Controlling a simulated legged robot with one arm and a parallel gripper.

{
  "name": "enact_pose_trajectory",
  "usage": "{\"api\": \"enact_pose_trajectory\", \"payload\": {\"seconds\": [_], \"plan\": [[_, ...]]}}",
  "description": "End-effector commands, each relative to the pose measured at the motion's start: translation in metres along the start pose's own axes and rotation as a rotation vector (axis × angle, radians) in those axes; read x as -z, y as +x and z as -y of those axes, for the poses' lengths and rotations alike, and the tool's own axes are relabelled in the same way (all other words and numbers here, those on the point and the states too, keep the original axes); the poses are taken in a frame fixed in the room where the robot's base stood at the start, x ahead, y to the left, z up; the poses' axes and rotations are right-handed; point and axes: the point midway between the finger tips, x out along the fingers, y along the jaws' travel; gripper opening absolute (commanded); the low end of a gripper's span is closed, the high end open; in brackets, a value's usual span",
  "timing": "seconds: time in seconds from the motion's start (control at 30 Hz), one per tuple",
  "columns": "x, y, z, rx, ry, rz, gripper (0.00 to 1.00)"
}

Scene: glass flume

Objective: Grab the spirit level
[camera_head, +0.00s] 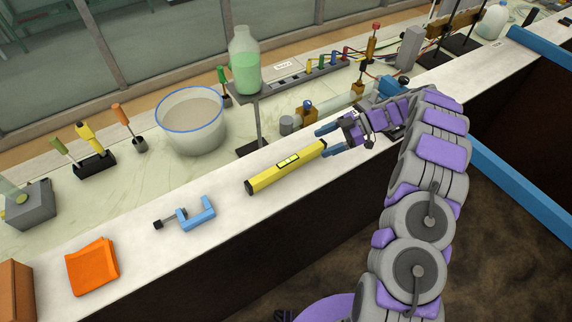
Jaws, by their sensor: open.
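The spirit level (270,177) is a yellow bar with dark ends and a green vial window in its middle. It lies at a slant on the light front ledge of the bench, near the middle of the view. My gripper (326,143) is at its upper right end, with blue fingertips apart. One fingertip shows beyond that end and the other on the near side. I cannot tell whether the fingers touch the level. My arm comes in from the right.
A blue clamp (196,213) and an orange cloth (92,266) lie on the ledge to the left. Behind stand a bucket (192,135) and a bottle of green liquid (245,72) on a stand. Bare ledge lies between the clamp and the level.

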Motion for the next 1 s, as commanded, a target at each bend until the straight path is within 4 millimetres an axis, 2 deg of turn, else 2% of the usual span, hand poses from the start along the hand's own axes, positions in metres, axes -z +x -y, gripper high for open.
{"api": "enact_pose_trajectory", "payload": {"seconds": [0.4,0.57,0.83,1.0], "plan": [[-0.003,0.064,0.002,0.001,0.002,-0.01,0.78],[-0.002,0.076,0.001,-0.001,0.003,-0.004,0.78],[-0.004,0.111,0.004,0.003,0.003,-0.007,0.78],[-0.005,0.121,0.004,-0.002,0.003,-0.008,0.78]]}}
